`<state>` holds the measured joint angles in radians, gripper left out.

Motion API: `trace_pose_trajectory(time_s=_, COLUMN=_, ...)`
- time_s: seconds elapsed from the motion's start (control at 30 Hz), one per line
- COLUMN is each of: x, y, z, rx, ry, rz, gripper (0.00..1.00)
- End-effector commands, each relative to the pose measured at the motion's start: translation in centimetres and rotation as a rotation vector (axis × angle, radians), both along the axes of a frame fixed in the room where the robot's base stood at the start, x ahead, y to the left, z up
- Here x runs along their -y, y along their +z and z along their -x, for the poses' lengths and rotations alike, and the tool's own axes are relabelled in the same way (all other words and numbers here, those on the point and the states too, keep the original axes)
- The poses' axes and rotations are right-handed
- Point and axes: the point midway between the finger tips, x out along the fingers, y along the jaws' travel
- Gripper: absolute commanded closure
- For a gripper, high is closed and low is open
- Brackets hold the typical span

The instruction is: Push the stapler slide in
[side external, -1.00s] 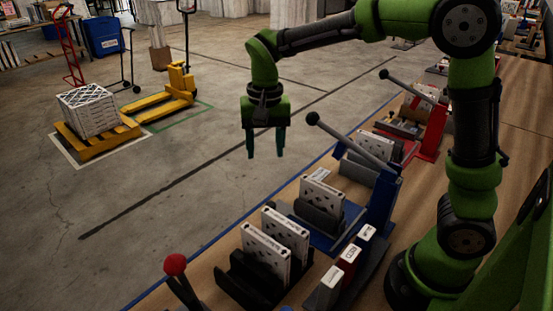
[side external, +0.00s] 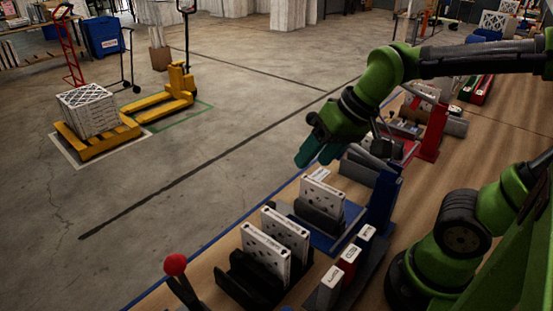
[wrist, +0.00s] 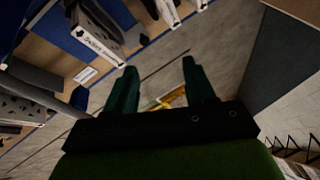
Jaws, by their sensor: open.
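In the wrist view a white-edged filter in a dark holder (wrist: 94,14) shows at upper left. My gripper (side external: 314,157) is tilted, fingers pointing down and left, above and beyond the filter and apart from it. In the wrist view its green fingers (wrist: 158,70) are spread with nothing between them.
Two more filters (side external: 283,235) stand in a black rack at the front. Small labelled blocks (side external: 350,259) lie to its right. A red-knobbed lever (side external: 175,265) rises at lower left. A red station (side external: 432,130) stands farther back.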

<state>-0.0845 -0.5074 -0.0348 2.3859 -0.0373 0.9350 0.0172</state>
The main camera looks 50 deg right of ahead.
Motion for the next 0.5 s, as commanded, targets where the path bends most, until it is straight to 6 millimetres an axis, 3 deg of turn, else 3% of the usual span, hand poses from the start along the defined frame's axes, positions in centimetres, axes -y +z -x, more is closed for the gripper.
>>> trace_pose_trajectory(time_s=0.2, x=0.5, y=0.6, z=2.1, rx=0.096, ry=-0.013, rz=0.001, gripper=0.46)
trace_pose_trajectory(time_s=0.5, x=0.9, y=1.5, z=3.0, rx=0.155, ry=-0.037, rz=0.002, gripper=0.46)
